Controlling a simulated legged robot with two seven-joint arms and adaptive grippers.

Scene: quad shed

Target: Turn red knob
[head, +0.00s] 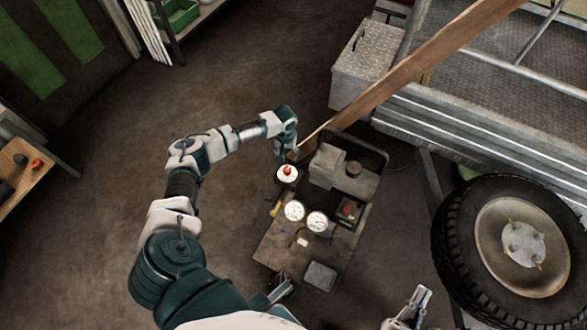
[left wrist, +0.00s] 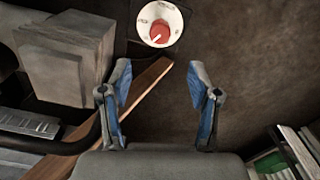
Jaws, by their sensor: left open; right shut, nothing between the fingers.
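The red knob (head: 287,170) sits on a round white dial (head: 285,179) at the upper left of a machine panel in the head view. In the left wrist view the red knob (left wrist: 160,32) and its white marked dial (left wrist: 170,15) are at the top centre, beyond the fingertips. My left gripper (head: 291,157) is close to the knob in the head view. My right gripper (head: 416,304) is shut and empty at the bottom right.
The machine (head: 278,250) also carries two white gauges (head: 306,216), a grey block (head: 327,165) and a red switch box (head: 349,209). A wooden plank (head: 400,80) slants down close to my left gripper. A large wheel (head: 515,245) stands right. Floor at left is clear.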

